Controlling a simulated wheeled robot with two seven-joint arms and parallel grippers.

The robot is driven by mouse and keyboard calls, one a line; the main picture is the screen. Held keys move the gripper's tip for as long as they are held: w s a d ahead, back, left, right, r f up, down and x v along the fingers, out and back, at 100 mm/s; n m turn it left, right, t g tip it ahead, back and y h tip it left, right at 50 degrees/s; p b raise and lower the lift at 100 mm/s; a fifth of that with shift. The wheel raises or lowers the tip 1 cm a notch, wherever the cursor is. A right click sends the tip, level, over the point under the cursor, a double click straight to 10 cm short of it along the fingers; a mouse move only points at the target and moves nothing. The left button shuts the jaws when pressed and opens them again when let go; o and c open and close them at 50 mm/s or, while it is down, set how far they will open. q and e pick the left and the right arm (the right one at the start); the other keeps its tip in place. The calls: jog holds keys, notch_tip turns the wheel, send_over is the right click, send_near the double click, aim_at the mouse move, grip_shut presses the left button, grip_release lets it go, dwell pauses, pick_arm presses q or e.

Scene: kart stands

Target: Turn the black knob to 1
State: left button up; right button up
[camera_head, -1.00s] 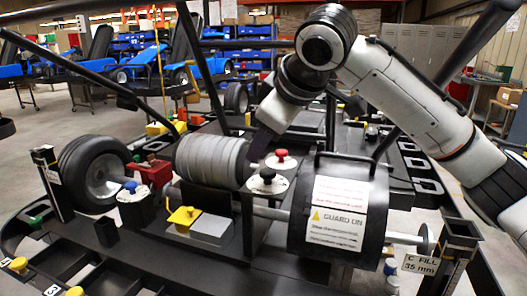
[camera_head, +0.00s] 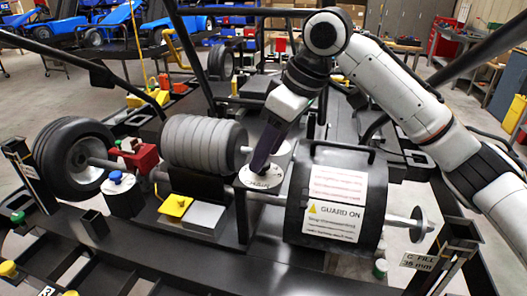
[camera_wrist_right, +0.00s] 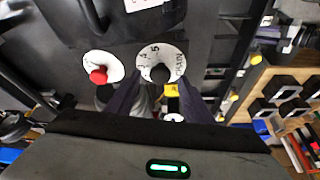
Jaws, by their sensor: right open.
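The black knob (camera_wrist_right: 160,73) sits on a white round dial (camera_wrist_right: 176,60) with printed numbers, 5 and 4 among them, and the word CHAIN. My right gripper (camera_wrist_right: 160,82) is open, its dark fingers to either side of the knob in the wrist view; I cannot tell whether they touch it. In the head view my right gripper (camera_head: 258,168) comes down over the white dial (camera_head: 250,181) and hides the black knob. A red knob (camera_wrist_right: 98,76) on its own white dial shows left of it in the wrist view. My left gripper is out of view.
A black guard drum (camera_head: 375,200) with a GUARD ON label stands right of the dial, close to my right gripper. A grey ribbed roller (camera_head: 200,143) lies to the left.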

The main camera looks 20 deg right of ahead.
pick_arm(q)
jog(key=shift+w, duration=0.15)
pick_arm(e)
jog(key=shift+x, duration=0.75)
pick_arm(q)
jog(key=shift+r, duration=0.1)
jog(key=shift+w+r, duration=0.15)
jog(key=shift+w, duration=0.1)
pick_arm(e)
jog(key=c, duration=1)
